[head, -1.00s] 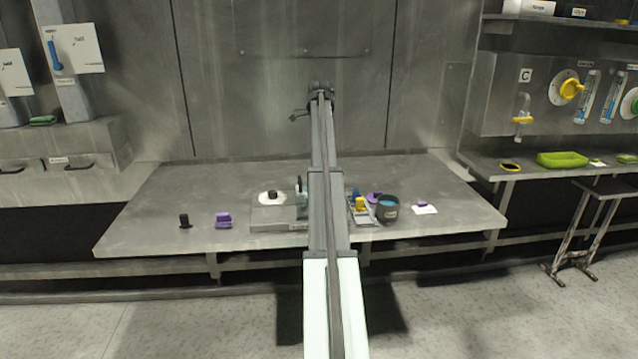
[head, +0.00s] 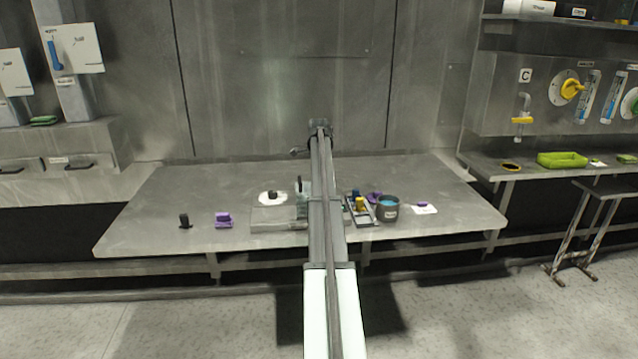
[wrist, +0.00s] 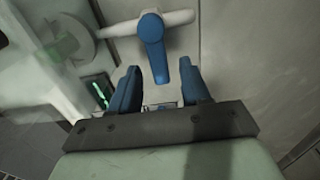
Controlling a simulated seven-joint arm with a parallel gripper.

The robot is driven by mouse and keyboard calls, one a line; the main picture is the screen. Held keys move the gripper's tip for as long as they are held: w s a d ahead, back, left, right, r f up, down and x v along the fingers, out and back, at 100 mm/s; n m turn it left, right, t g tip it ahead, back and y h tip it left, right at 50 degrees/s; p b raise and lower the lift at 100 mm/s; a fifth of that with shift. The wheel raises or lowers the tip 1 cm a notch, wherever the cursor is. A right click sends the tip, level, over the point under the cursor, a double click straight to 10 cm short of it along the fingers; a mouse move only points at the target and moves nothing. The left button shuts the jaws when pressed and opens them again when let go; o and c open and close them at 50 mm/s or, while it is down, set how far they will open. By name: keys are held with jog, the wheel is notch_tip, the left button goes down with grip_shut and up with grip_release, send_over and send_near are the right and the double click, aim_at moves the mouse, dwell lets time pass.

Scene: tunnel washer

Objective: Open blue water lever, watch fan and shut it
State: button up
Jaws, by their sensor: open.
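In the wrist view a blue lever (wrist: 153,45) hangs from a pale horizontal pipe (wrist: 178,19). My gripper (wrist: 159,68) is open, with its two blue fingers apart. The lever's lower end shows between the fingertips; I cannot tell how deep it sits or whether they touch. In the head view my arm hides the gripper and this lever. I cannot make out a fan clearly; a pale round part (wrist: 66,42) with a green patch is blurred at the wrist view's left.
The steel table (head: 150,215) holds a purple block (head: 223,220), a grey cup (head: 388,208) and a tray with a yellow block (head: 360,204). A blue handle (head: 54,50) is on a white panel at far left. A yellow tap (head: 522,120) is at right. A green-lit part (wrist: 99,93) is near the left finger.

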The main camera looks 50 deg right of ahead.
jog(key=shift+c, duration=0.2)
grip_shut()
dwell(0.3)
jog(key=shift+d, duration=0.1)
jog(key=n, duration=0.1)
jog(key=w+n, duration=0.1)
jog(key=n, duration=0.1)
jog(key=shift+w+d+n, duration=0.1)
jog(key=shift+d+n, duration=0.2)
jog(key=shift+d, duration=0.1)
jog(key=n, duration=0.1)
jog(key=w+n, duration=0.1)
jog(key=n, duration=0.2)
jog(key=shift+w+d, duration=0.25)
jog(key=shift+w, duration=0.1)
jog(key=n, duration=0.1)
jog(key=w+n, duration=0.1)
jog(key=n, duration=0.3)
jog(key=shift+w+a, duration=0.1)
jog(key=shift+w, duration=0.3)
jog(key=shift+w+a+n, duration=0.2)
jog(key=shift+w+n, duration=0.15)
jog(key=shift+n, duration=0.65)
jog(key=shift+w+a+n, duration=0.15)
jog(key=shift+w+n, duration=0.2)
jog(key=shift+n, duration=0.65)
